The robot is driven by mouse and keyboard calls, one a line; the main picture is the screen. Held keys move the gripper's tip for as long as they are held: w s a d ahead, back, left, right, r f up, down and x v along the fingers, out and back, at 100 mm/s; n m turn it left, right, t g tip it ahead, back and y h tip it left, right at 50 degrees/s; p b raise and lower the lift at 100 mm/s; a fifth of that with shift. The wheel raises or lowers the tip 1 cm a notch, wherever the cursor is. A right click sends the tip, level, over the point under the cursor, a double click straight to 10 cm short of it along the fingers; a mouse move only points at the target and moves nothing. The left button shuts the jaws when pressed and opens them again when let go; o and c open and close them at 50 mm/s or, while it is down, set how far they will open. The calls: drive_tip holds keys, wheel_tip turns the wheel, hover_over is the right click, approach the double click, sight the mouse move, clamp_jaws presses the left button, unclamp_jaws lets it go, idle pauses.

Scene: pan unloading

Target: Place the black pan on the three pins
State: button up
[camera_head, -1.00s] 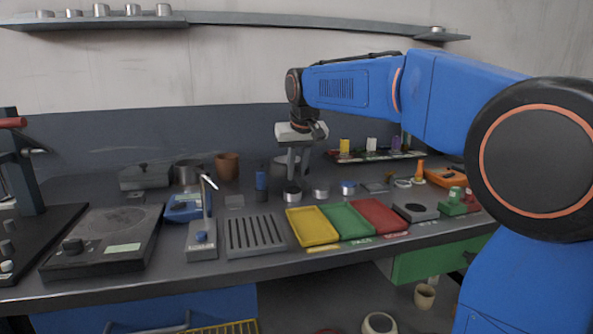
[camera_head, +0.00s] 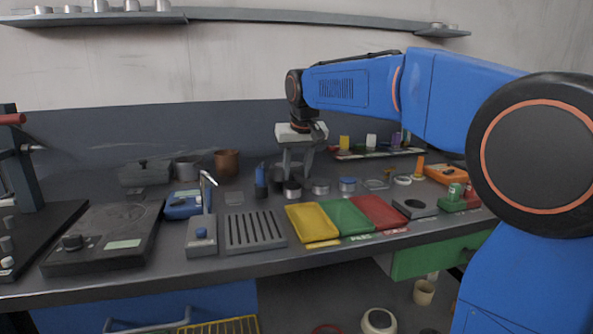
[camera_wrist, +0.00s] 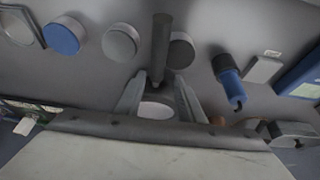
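My gripper (camera_head: 296,172) points down over the back middle of the bench, behind the row of round tins. In the wrist view its two fingers (camera_wrist: 160,82) stand apart. A dark straight bar (camera_wrist: 161,40), which looks like the black pan's handle, runs up the picture from between the fingertips. A pale oval surface (camera_wrist: 155,109) shows between the fingers below it. I cannot tell whether the fingers touch the bar. The pan's body is mostly hidden by my gripper. I cannot make out the three pins in either view.
Round tins, including a blue one (camera_head: 347,184), stand in front of my gripper. Yellow (camera_head: 312,222), green (camera_head: 347,217) and red (camera_head: 379,212) trays and a slotted grey plate (camera_head: 254,232) lie along the front.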

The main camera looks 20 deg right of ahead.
drive_tip(key=shift+r, duration=0.1)
drive_tip(key=shift+r, duration=0.35)
drive_tip(key=v, duration=1.2)
drive_tip(key=shift+r, duration=0.2)
